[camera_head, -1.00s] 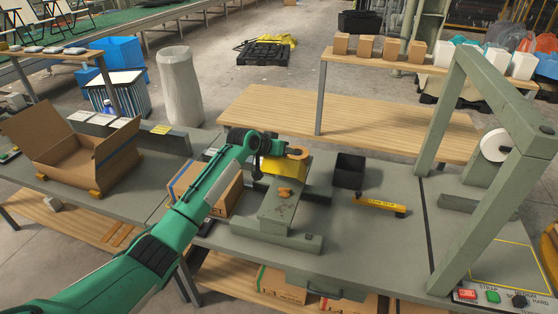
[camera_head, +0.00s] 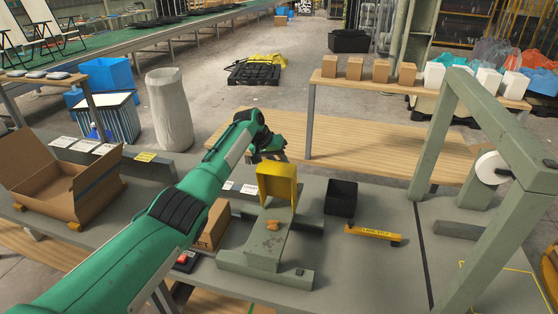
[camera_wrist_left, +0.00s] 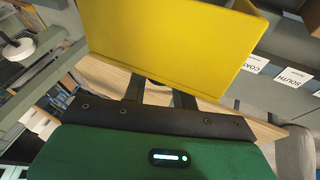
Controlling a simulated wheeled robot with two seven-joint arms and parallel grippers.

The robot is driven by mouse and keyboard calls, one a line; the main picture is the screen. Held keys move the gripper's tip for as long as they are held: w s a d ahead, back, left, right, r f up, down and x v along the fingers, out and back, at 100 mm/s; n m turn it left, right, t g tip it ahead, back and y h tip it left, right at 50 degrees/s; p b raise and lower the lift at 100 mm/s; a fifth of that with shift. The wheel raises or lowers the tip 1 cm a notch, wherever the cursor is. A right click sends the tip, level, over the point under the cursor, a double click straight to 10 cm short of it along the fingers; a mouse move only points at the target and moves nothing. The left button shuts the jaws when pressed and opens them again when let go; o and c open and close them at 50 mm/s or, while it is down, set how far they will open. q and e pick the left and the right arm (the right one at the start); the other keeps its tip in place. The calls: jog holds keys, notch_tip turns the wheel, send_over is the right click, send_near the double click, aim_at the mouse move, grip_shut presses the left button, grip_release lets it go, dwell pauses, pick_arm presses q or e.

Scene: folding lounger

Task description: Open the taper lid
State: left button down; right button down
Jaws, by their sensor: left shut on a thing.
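The yellow taper lid (camera_head: 277,186) stands raised, roughly upright, at the far end of the grey taper (camera_head: 268,238), with its inner side facing me. An orange piece (camera_head: 273,225) sits on the taper's bed in front of it. My left gripper (camera_head: 272,152) is behind the lid's top edge and shut on it; the lid partly hides the fingers. In the left wrist view the lid (camera_wrist_left: 170,40) fills the top middle, right at the dark fingers (camera_wrist_left: 157,92). My right gripper is not in view.
A black bin (camera_head: 341,198) and a yellow-topped bar (camera_head: 372,234) lie right of the taper. A grey frame (camera_head: 436,135) rises at the right. An open carton (camera_head: 75,185) stands at the left. A wooden table (camera_head: 370,150) is behind.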

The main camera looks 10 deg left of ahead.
pick_arm(q)
jog(key=shift+w, duration=0.1)
dwell(0.3)
jog(key=c, duration=1.1)
grip_release()
jog(key=shift+c, duration=0.2)
jog(key=b+v, duration=0.4)
jog(key=v, duration=0.8)
jog(key=shift+r, duration=0.1)
jog(key=shift+v, duration=0.8)
